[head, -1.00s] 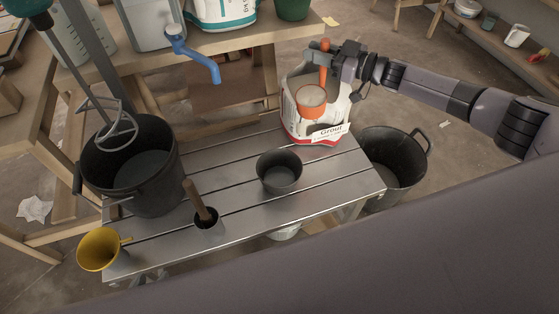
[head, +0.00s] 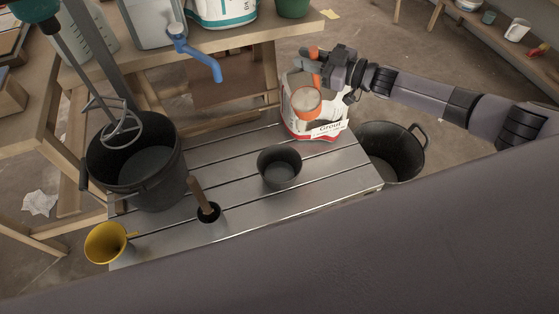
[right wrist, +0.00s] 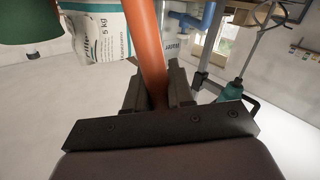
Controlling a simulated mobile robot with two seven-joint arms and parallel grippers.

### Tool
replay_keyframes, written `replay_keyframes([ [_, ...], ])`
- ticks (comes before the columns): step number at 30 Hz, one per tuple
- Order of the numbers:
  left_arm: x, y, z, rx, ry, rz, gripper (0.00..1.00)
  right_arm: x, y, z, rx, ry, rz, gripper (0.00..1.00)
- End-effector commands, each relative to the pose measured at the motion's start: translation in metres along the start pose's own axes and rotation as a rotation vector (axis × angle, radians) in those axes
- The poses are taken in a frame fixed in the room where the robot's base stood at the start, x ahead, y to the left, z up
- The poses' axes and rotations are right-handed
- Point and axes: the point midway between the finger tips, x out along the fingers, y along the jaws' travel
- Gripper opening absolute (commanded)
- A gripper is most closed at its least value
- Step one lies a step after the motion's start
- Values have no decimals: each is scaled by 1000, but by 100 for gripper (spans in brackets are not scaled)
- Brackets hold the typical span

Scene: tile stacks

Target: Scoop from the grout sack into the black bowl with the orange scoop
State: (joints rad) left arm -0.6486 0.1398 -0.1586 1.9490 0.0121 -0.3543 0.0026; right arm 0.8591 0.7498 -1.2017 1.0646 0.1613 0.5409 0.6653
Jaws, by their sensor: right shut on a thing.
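The orange scoop (head: 306,102) is held up in front of the grout sack, its cup filled with pale grey material. My right gripper (head: 325,66) is shut on its handle, and the right wrist view shows the orange handle (right wrist: 147,50) between the fingers. The open grout sack (head: 327,130) stands at the far right end of the metal bench, partly hidden by the scoop and gripper. The black bowl (head: 280,168) stands on the bench to the left and in front of the sack. Its inside looks dark. My left gripper is not in view.
A black tub (head: 400,165) stands beyond the right end. A blue tap (head: 200,60) overhangs behind.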

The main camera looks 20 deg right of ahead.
Motion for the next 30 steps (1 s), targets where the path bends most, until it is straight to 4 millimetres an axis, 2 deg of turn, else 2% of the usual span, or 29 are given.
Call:
replay_keyframes([
  [30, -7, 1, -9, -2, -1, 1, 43, 6, -31, -3, -137, -23, 2, 0],
])
